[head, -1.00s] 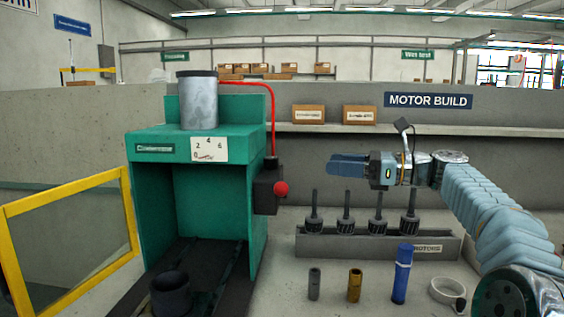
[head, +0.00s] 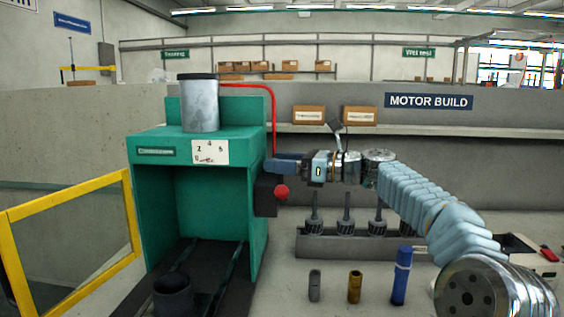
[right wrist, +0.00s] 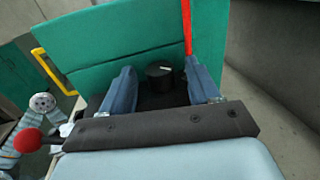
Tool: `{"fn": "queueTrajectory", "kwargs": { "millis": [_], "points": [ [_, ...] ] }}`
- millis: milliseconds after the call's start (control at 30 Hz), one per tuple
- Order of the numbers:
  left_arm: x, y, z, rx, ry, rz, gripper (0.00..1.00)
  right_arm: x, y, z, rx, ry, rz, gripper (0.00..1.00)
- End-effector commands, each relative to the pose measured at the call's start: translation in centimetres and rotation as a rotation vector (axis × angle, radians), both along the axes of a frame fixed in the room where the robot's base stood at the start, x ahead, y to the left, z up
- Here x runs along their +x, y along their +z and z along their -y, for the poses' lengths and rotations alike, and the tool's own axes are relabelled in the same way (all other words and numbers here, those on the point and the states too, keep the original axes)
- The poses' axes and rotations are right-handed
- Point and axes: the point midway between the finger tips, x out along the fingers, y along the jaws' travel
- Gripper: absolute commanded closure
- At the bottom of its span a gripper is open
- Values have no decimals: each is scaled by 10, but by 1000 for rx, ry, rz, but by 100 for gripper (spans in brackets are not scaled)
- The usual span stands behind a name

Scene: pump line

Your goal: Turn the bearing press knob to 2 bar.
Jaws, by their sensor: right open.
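The bearing press (head: 258,220) is a green frame with a grey cylinder (head: 200,105) on top. Its white scale card (head: 210,152) reads 2, 4, 6; the pointer is too small to read surely. The knob (right wrist: 160,73) is black and round with a white mark, seen in the right wrist view; my gripper hides it in the head view. My right gripper (head: 280,160) is at the press's right side, above the red ball lever. In its wrist view its blue fingers (right wrist: 163,84) are open, one on each side of the knob, with gaps showing. My left gripper is not in view.
The red ball (head: 281,192) sits on a dark box just below my right gripper. A red pipe (head: 273,110) runs down close to the fingers. A grey motor rack (head: 320,244) and several loose parts stand below my right arm. A yellow-framed panel (head: 65,205) is at left.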

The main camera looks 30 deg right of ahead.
Motion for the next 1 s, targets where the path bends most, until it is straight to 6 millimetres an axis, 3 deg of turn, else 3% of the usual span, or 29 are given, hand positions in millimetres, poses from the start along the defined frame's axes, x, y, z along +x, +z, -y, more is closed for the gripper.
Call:
{"fn": "queueTrajectory", "kwargs": {
  "millis": [167,533,1000],
  "points": [
    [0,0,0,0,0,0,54,0,0,0,0,0,0,39],
    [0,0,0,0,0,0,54,0,0,0,0,-1,0,95],
    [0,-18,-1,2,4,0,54,-5,0,-5,1,-256,1,95]
  ]
}}
